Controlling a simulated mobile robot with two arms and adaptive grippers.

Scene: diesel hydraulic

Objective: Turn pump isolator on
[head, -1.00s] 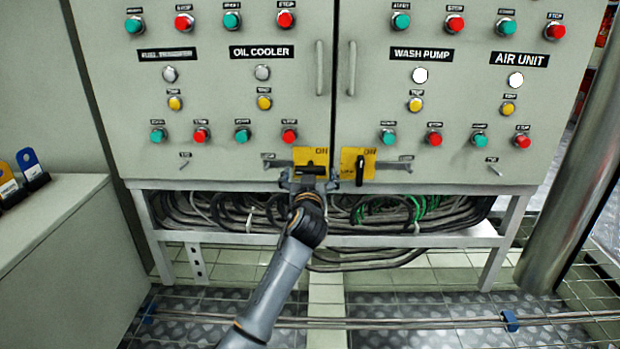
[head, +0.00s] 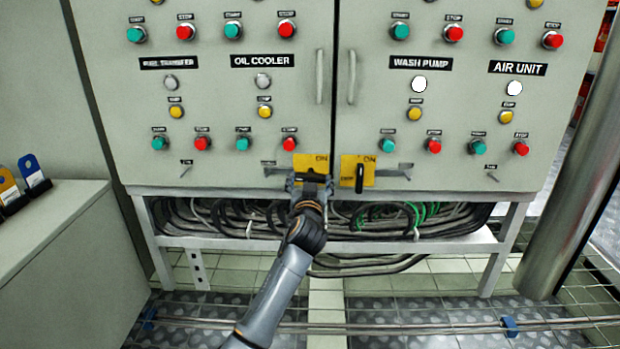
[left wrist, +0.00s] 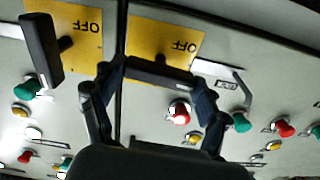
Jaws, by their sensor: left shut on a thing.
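Two yellow isolator plates sit side by side at the bottom of the grey cabinet. The left plate (head: 308,161) has a black handle (head: 311,180) lying about horizontal. My left gripper (head: 310,186) is at this handle and shut on it; in the left wrist view the handle (left wrist: 158,73) lies between both fingers. The right plate (head: 368,165) has a black handle (head: 359,178) standing about upright, apart from my gripper. "ON" shows on both plates in the head view, and "OFF" upside down in the left wrist view. No label names the pump isolator. My right gripper is not in view.
The cabinet (head: 225,100) carries several green, red and yellow buttons above. Bundled cables (head: 250,215) lie in the open frame below. A grey cabinet (head: 75,245) stands at the left, a metal pipe (head: 565,180) at the right. A low rail (head: 420,328) crosses in front.

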